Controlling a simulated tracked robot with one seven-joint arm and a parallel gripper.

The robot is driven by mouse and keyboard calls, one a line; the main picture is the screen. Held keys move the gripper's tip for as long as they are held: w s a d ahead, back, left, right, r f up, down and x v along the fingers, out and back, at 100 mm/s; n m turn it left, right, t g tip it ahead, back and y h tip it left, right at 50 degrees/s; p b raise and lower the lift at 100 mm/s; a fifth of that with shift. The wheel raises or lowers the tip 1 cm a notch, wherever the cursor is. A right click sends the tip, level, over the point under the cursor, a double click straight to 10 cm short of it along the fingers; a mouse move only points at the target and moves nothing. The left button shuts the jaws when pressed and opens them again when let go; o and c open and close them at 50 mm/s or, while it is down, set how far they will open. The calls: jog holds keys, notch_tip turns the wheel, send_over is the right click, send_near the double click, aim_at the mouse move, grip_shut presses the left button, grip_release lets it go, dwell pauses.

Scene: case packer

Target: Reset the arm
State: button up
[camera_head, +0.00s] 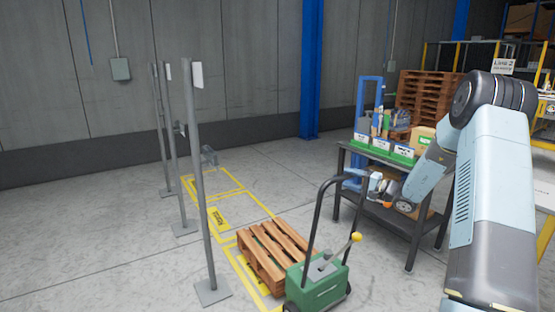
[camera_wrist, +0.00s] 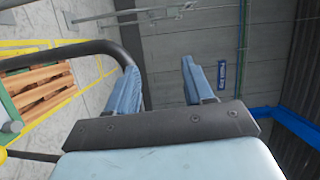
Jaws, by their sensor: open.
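My gripper (camera_wrist: 162,88) shows in the wrist view with its two blue fingers apart and nothing between them. In the head view my arm (camera_head: 487,190) rises at the right and bends down and to the left. Its end is in front of the dark workbench (camera_head: 411,237), near the top of the pallet truck's handle. The fingertips are small and hard to make out in the head view. In the wrist view, the dark handle bar (camera_wrist: 85,48) runs close beside the left finger; I cannot tell if they touch.
A green pallet truck (camera_head: 318,287) with a black handle stands at a wooden pallet (camera_head: 262,252). Grey posts (camera_head: 203,190) stand at left. Green bins (camera_head: 381,153) sit on the workbench. A blue column (camera_head: 312,70) and stacked pallets (camera_head: 430,97) are behind.

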jog(key=s+a+r+n+g+h, duration=0.25)
jog(key=s+a+r+g, duration=0.35)
jog(key=s, duration=0.5)
jog(key=s+a+r+n+g+h, duration=0.1)
jog(key=s+a+r+n+g, duration=0.25)
jog(key=s+a+r, duration=0.55)
jog(key=s+d+t+h, duration=0.1)
jog(key=s+d+h, duration=0.2)
jog(key=s, duration=0.6)
jog(key=s+d+r+n+t+h, duration=0.1)
jog(key=s+d+h, duration=0.2)
jog(key=s, duration=0.7)
jog(key=s+d+r+t+h, duration=0.1)
jog(key=s+d+h, duration=0.3)
jog(key=s, duration=0.6)
jog(key=shift+s+h, duration=0.1)
jog(key=shift+h, duration=0.15)
jog(key=shift+c, duration=0.9)
jog(key=shift+a, duration=0.15)
